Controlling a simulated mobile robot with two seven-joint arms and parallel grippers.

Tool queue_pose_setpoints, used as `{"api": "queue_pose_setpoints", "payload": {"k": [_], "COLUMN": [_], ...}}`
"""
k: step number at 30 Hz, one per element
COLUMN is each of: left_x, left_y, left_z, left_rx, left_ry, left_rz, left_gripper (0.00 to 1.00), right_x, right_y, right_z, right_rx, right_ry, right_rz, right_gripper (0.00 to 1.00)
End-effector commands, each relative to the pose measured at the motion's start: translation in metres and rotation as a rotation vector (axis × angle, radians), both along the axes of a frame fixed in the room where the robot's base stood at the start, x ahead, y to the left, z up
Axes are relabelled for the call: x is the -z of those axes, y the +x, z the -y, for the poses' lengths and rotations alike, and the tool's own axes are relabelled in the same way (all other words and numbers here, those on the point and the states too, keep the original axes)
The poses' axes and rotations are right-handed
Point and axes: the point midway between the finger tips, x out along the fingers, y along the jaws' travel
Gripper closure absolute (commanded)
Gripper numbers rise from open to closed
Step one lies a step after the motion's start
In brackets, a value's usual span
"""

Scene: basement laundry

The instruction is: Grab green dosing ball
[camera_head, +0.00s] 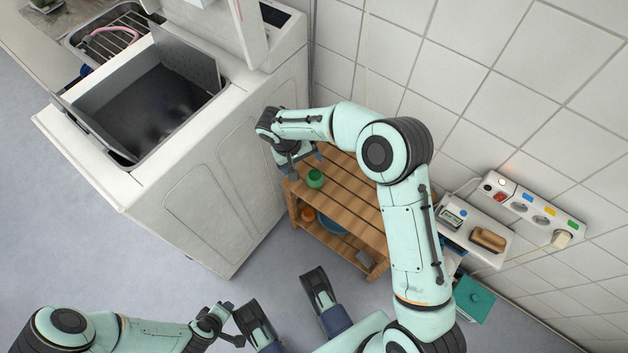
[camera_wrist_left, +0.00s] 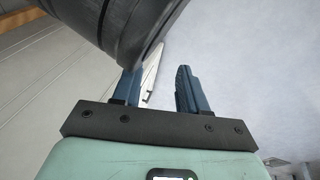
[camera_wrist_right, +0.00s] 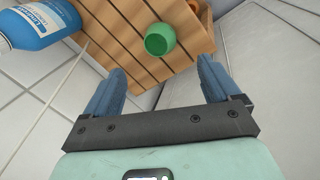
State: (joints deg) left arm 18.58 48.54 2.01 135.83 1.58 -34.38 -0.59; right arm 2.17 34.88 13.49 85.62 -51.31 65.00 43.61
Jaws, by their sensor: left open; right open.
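The green dosing ball (camera_head: 315,178) sits on the top of a slatted wooden shelf (camera_head: 345,205), near its left end beside the washing machine. It also shows in the right wrist view (camera_wrist_right: 159,39), just beyond the fingertips and between their lines. My right gripper (camera_head: 299,172) is close to the ball, at its left in the head view; its open, empty fingers show in the right wrist view (camera_wrist_right: 160,85). My left gripper (camera_wrist_left: 158,80) is open and empty, away from the shelf, low in the head view; a dark rounded part covers some of its left finger in the left wrist view.
A white top-loading washer (camera_head: 200,200) with its lid up stands left of the shelf. A blue bottle (camera_wrist_right: 38,25) is near the shelf in the right wrist view. An orange item (camera_head: 308,214) and a blue bowl (camera_head: 333,226) are on the lower shelf. A tiled wall is behind.

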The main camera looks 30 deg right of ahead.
Motion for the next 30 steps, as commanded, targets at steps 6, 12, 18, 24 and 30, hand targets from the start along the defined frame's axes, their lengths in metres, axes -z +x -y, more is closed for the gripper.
{"api": "queue_pose_setpoints", "payload": {"k": [6,12,18,24,30], "left_x": [0.018,0.026,0.034,0.051,0.054], "left_y": [-0.014,-0.023,-0.031,-0.051,-0.057], "left_z": [-0.004,-0.005,-0.006,-0.009,-0.010], "left_rx": [-0.006,-0.007,-0.008,-0.012,-0.014], "left_ry": [0.001,0.000,-0.003,-0.006,-0.007], "left_rz": [-0.048,-0.081,-0.107,-0.175,-0.194], "left_gripper": [0.57,0.57,0.57,0.57,0.57], "right_x": [0.045,0.064,0.076,0.106,0.114], "right_y": [-0.003,-0.004,-0.005,-0.005,-0.005], "right_z": [0.012,0.018,0.022,0.032,0.035], "right_rx": [-0.001,-0.002,-0.002,-0.002,-0.004], "right_ry": [0.002,0.003,0.004,0.004,0.004], "right_rz": [-0.006,-0.005,-0.006,-0.007,-0.004], "right_gripper": [0.10,0.10,0.10,0.10,0.10]}}
